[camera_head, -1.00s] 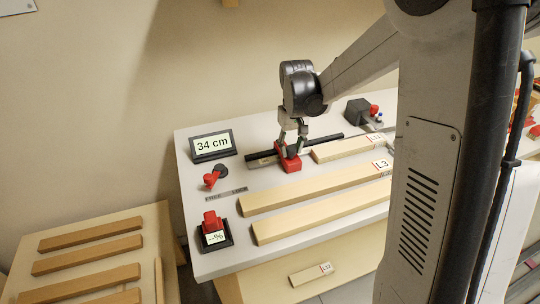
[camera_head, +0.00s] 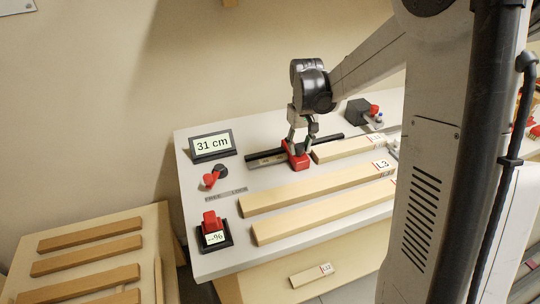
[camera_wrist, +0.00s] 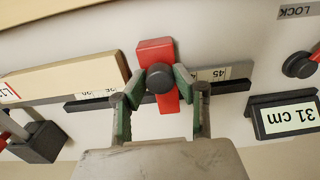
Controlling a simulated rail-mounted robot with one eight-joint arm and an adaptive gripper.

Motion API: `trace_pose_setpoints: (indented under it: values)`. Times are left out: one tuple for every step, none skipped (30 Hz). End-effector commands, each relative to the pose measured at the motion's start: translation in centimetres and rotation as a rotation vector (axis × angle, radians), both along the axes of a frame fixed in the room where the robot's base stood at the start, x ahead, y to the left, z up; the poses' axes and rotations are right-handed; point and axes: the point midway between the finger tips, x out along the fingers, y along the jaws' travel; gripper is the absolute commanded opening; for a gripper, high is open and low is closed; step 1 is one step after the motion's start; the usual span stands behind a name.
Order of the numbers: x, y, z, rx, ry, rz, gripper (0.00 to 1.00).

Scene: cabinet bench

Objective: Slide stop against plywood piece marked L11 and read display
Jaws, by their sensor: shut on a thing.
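The red stop (camera_head: 297,158) sits on a dark rail with a scale strip (camera_head: 267,157). My gripper (camera_head: 302,138) is shut on the stop's black knob, with a finger on either side in the wrist view (camera_wrist: 158,80). The display (camera_head: 212,144) reads 31 cm. The top plywood piece (camera_head: 345,149) lies along the rail just right of the stop; its label is partly legible and looks like L11. In the wrist view, the piece's end (camera_wrist: 75,78) is very close to the stop (camera_wrist: 155,50), with a narrow gap seeming to show.
A red lever (camera_head: 211,179) stands by a FREE/LOCK plate (camera_head: 226,194). A meter (camera_head: 214,238) showing "--%" is at the front left. A piece marked L3 (camera_head: 310,188) and another board (camera_head: 320,218) lie in front. A dark block (camera_head: 357,111) stands behind.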

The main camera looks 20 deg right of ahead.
Motion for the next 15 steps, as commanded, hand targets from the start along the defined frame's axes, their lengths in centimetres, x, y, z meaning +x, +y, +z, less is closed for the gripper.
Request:
trace_pose_setpoints:
  values:
    - [0.0,-0.3,-0.1,0.0,0.0,-0.002,0.12]
    - [0.0,-0.5,-0.1,0.0,0.0,-0.002,0.12]
    - [0.0,-0.7,-0.1,0.0,0.0,-0.002,0.12]
    - [0.0,-0.9,-0.1,0.0,0.0,-0.003,0.12]
    - [0.0,-1.0,-0.1,0.0,0.0,-0.003,0.12]
    - [0.0,-1.2,-0.1,0.0,0.0,-0.002,0.12]
    - [0.0,-1.4,-0.1,0.0,0.0,-0.002,0.12]
    - [0.1,-1.5,-0.1,0.0,0.0,-0.002,0.12]
    - [0.1,-1.7,-0.1,0.0,0.0,-0.001,0.12]
    - [0.1,-1.8,-0.1,0.0,0.0,-0.001,0.12]
    - [0.1,-2.0,-0.1,0.0,0.0,-0.001,0.12]
    - [0.1,-2.2,-0.1,0.0,0.0,-0.002,0.12]
    - [0.1,-2.4,-0.1,-0.001,0.0,-0.002,0.12]
    - [0.1,-2.5,0.0,-0.001,0.0,-0.002,0.12]
    - [0.1,-2.8,0.0,-0.001,0.0,-0.003,0.12]
